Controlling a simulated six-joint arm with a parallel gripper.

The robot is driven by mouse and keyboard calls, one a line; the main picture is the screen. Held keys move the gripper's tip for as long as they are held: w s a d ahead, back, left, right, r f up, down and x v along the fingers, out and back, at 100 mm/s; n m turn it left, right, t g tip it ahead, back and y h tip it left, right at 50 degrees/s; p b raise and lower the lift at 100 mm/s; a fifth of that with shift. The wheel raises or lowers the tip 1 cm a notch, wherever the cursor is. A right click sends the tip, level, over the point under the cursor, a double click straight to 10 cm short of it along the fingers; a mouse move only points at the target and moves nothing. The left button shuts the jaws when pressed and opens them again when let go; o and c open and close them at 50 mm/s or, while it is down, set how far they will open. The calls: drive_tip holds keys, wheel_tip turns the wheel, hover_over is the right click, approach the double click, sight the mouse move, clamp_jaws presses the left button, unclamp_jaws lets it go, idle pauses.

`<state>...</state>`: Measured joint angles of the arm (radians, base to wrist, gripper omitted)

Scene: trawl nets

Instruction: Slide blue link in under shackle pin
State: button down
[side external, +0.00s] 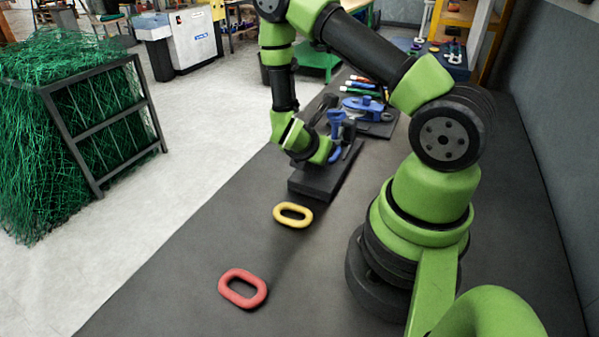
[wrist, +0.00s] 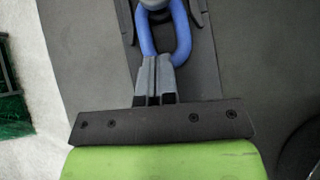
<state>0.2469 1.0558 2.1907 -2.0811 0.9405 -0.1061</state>
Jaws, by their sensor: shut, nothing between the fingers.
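The blue link (wrist: 183,38) lies on a long dark block in the wrist view, its two long sides running up the picture. Its far end goes under a grey-blue rounded part (wrist: 155,4) at the top edge, which may be the shackle pin; the picture cuts it off. My gripper (wrist: 158,60) is shut, with its fingertips at the link's near end and nothing between them. I cannot tell whether they touch the link.
The dark block (side external: 312,184) stands on the dark bench. A yellow link (side external: 280,217) and a red link (side external: 226,287) lie on the bench in front, with clear room around them. Green netting (side external: 60,100) hangs left.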

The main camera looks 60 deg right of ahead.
drive_tip(key=shift+s+d, duration=0.1)
drive_tip(key=shift+d, duration=0.5)
